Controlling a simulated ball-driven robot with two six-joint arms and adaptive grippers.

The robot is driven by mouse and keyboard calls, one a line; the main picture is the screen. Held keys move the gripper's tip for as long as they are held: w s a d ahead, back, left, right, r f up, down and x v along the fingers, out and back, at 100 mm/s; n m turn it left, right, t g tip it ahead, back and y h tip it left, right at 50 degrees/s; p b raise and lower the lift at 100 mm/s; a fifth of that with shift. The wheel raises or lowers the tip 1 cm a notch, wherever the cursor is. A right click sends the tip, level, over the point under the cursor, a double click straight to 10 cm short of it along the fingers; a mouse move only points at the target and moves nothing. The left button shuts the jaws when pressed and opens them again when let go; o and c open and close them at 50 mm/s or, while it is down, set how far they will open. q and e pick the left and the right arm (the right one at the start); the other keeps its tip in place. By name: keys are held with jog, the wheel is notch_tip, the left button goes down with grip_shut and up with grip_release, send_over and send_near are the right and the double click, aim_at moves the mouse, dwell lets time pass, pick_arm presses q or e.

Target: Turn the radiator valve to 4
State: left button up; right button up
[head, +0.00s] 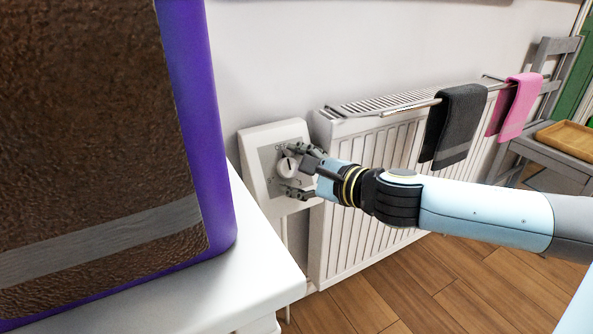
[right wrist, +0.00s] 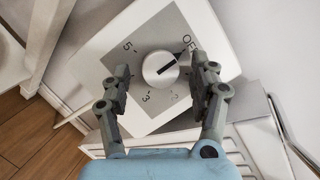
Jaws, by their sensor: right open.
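The radiator valve is a round pale knob (head: 286,165) on a grey dial plate on a white box (head: 256,143) beside the radiator. In the right wrist view the knob (right wrist: 159,70) has a dark pointer mark aimed up and right, near OFF. The figures 5, 3 and 2 also show; where 4 would be, a finger covers the dial. My right gripper (head: 293,171) is open in front of the dial. In the right wrist view its fingers (right wrist: 160,79) stand on either side of the knob, with gaps visible. My left gripper is not in view.
The white radiator (head: 335,235) stands right of the box, with a dark towel (head: 456,125) and a pink towel (head: 517,103) on its rail. A white surface (head: 240,285) carrying a large brown and purple object (head: 95,150) fills the left. A grey chair (head: 553,150) holds a wooden tray.

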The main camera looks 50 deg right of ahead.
jog(key=c, duration=1.1)
jog(key=shift+c, duration=0.2)
